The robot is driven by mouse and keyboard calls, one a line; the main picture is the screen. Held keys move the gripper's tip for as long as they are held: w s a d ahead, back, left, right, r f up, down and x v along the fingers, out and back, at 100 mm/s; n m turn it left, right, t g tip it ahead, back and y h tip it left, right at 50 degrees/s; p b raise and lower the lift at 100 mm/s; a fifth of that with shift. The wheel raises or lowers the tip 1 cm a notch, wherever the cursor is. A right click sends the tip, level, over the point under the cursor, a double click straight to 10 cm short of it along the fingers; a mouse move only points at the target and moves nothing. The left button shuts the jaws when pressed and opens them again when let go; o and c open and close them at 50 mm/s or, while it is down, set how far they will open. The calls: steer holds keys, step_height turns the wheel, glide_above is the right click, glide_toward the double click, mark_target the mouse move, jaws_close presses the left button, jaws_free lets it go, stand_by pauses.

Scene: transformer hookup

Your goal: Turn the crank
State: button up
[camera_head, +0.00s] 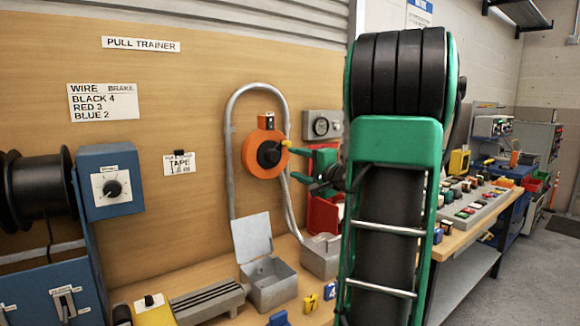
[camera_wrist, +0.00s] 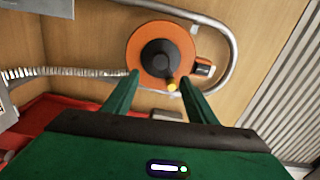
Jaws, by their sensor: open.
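The crank is an orange disc (camera_head: 258,165) with a black hub and a yellow-tipped handle (camera_head: 286,144), mounted on the wooden wall panel. In the wrist view the disc (camera_wrist: 147,67) lies straight ahead, with the yellow handle tip (camera_wrist: 172,87) at its lower right. My gripper (camera_head: 292,165) is open and empty, just right of the disc in the head view. In the wrist view my gripper (camera_wrist: 160,78) has its two green fingers on either side of the handle tip, which appears nearer the right finger. I cannot tell how far the fingertips are from the handle.
A grey conduit (camera_head: 229,150) loops around the crank. Below it, an open grey box (camera_head: 272,285) stands on the bench. A grey gauge box (camera_head: 322,125) is right of the crank, and a red bin (camera_head: 322,215) is below my gripper. A blue dial box (camera_head: 110,182) is at left.

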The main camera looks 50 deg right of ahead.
steer(key=shift+c, duration=0.4)
steer(key=shift+a+f, duration=0.1)
steer(key=shift+a, duration=0.05)
steer(key=c, duration=0.5)
steer(key=a+f+n+g, duration=0.1)
steer(key=a+f, duration=0.1)
steer(key=a+f+n+g+y, duration=0.1)
steer(key=a+f, duration=0.1)
steer(key=a, duration=0.1)
steer(key=a+f+n+g+y, duration=0.1)
steer(key=a+f+n, duration=0.1)
steer(key=f, duration=0.1)
steer(key=shift+w+a, duration=0.15)
steer(key=shift+w, duration=0.15)
jaws_close()
steer(key=s+a+f+n+g+y, duration=0.1)
steer(key=s+a+f+n+g, duration=0.5)
steer(key=s+a+f+g, duration=0.6)
steer(key=s+a+f+n+g, duration=0.1)
steer(key=s+f, duration=0.1)
steer(key=s, duration=0.6)
steer(key=s+a+f+n+g, duration=0.1)
steer(key=s+a+f+g, duration=0.1)
steer(key=s, duration=0.7)
steer(key=shift+a+f+n, duration=0.3)
steer(key=shift+f, duration=0.1)
